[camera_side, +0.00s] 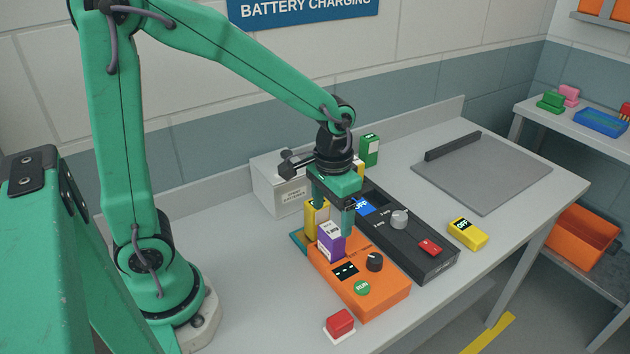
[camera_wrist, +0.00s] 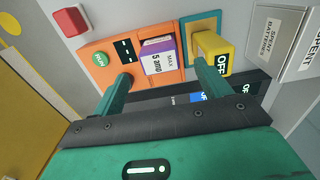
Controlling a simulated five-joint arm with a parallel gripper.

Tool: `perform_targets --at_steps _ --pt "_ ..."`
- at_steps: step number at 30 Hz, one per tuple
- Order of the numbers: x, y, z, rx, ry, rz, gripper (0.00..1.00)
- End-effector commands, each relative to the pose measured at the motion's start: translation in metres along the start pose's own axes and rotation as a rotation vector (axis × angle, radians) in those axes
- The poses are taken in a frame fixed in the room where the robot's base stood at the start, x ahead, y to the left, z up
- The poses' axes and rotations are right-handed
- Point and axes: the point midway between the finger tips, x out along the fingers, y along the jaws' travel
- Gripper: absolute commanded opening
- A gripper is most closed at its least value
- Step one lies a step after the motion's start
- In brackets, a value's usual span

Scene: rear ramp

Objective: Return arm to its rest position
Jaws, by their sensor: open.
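My gripper (camera_side: 334,218) hangs low over the bench at the back end of the orange charger (camera_side: 368,296). It is open, and its two green fingers also show in the wrist view (camera_wrist: 160,72). A purple block with a white label (camera_side: 331,240) stands in the orange charger. In the wrist view the purple block (camera_wrist: 162,52) appears between and beyond the fingertips; I cannot tell whether a finger touches it. A yellow block (camera_side: 311,218) stands on a teal base beside it, partly hidden by a finger. It reads OFF in the wrist view (camera_wrist: 213,52).
A black charger (camera_side: 425,258) holding a blue block (camera_side: 361,207) lies close on the right. A white spent-battery box (camera_side: 272,192) and green block (camera_side: 369,150) stand behind. A yellow block (camera_side: 467,233), red button (camera_side: 340,323) and grey mat (camera_side: 485,175) are on the bench. The left bench is clear.

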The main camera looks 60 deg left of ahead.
Motion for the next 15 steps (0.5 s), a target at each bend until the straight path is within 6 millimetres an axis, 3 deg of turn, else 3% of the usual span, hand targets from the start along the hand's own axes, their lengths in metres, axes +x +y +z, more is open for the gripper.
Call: perform_targets --at_steps 15 --pt "-0.062 -0.017 0.032 -0.002 0.182 0.013 0.76"
